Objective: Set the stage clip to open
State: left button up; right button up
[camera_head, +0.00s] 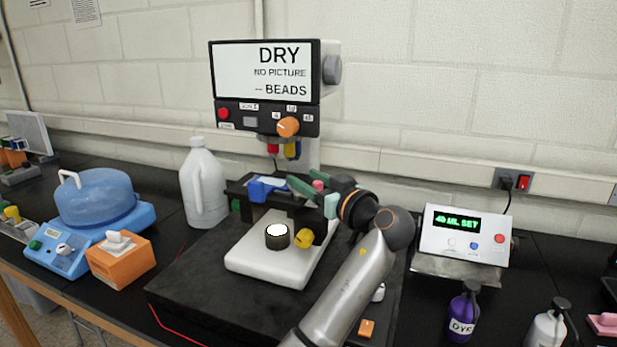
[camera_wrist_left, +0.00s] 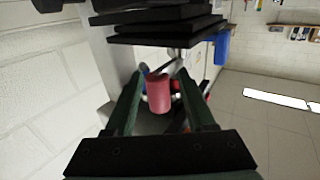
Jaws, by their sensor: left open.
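A microscope-like instrument stands on the black bench, with a white base (camera_head: 247,262) and a dark stage (camera_head: 236,186). A small pink-red knob (camera_head: 318,185) sits at the right of the stage; I cannot tell whether it belongs to the stage clip. My left gripper (camera_head: 310,190) is at the right end of the stage, its green fingers open around this knob. In the left wrist view the pink-red cylinder (camera_wrist_left: 160,95) lies between the open fingers (camera_wrist_left: 161,80), with no clear contact. A blue part (camera_head: 265,188) lies on the stage to the left. The clip's position is unclear.
A display reading DRY (camera_head: 266,72) is above the stage. A white jug (camera_head: 203,185) stands close left, with an orange box (camera_head: 121,260) farther left. A control box (camera_head: 462,236), a purple bottle (camera_head: 463,310) and a white bottle (camera_head: 548,325) stand right.

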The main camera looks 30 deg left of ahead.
pick_arm(q)
grip_shut()
dwell(0.4)
